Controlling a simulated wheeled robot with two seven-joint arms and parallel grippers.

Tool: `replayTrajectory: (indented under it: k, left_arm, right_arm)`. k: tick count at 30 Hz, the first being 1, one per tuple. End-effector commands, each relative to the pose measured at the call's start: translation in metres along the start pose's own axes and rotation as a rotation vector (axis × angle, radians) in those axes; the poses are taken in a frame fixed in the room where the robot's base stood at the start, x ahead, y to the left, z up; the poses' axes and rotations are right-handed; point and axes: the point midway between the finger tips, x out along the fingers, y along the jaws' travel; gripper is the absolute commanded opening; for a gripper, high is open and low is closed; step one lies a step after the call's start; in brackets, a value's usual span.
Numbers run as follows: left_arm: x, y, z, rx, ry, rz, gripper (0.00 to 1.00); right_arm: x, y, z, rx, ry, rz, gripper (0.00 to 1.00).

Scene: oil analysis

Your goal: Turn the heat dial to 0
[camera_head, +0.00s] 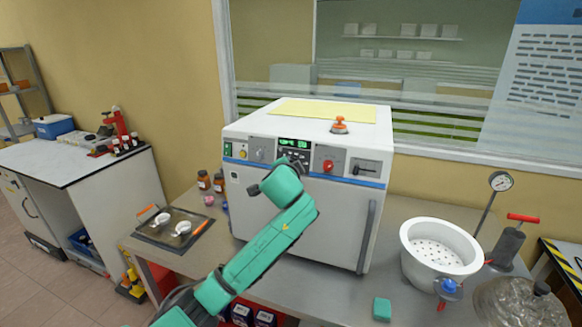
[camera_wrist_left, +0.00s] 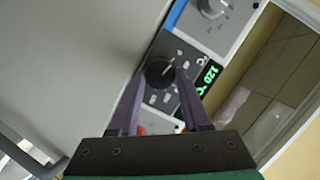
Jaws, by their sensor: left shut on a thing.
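The heat dial (camera_wrist_left: 160,72) is a round black knob with a pale pointer line, on the dark panel of the white oven (camera_head: 300,215). In the left wrist view it sits between the two fingers of my left gripper (camera_wrist_left: 160,78), which is shut on it. A green display (camera_wrist_left: 207,76) beside the dial reads 120 °C; it also shows in the head view (camera_head: 295,143). In the head view my left arm reaches up to the oven's front panel and largely hides the dial and fingertips. My right gripper is not in view.
A pale knob (camera_head: 261,149), a red knob (camera_head: 327,166) and a black latch (camera_head: 367,168) flank the dial panel. The vertical door handle (camera_head: 367,236) sticks out at the right. A white perforated pot (camera_head: 441,252) and a tray (camera_head: 174,230) stand on the bench.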

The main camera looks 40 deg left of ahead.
Motion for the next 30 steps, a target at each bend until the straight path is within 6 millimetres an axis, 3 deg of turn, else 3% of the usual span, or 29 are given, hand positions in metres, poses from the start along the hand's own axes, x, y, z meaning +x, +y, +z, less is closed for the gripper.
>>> replayTrajectory:
  k: [9, 10, 12, 23, 26, 30]
  left_arm:
    - [0.0, 0.001, 0.0, -0.004, -0.001, 0.002, 0.0]
    - [0.0, 0.001, 0.0, -0.004, -0.001, 0.002, 0.55]
    - [0.0, 0.001, 0.0, -0.003, -0.001, 0.002, 0.77]
    - [-0.002, 0.001, 0.0, -0.001, 0.0, 0.001, 0.77]
    - [-0.013, 0.002, 0.001, -0.001, 0.002, 0.001, 0.77]
    - [-0.044, 0.004, 0.001, -0.003, 0.007, -0.001, 0.77]
  right_arm:
    - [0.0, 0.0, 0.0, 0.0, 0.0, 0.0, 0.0]
    - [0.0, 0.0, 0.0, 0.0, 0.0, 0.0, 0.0]
    - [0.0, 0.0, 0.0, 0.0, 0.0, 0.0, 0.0]
    - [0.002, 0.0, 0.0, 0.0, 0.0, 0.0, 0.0]
    - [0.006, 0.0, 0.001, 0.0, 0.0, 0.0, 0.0]
    - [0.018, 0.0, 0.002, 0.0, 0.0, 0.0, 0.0]
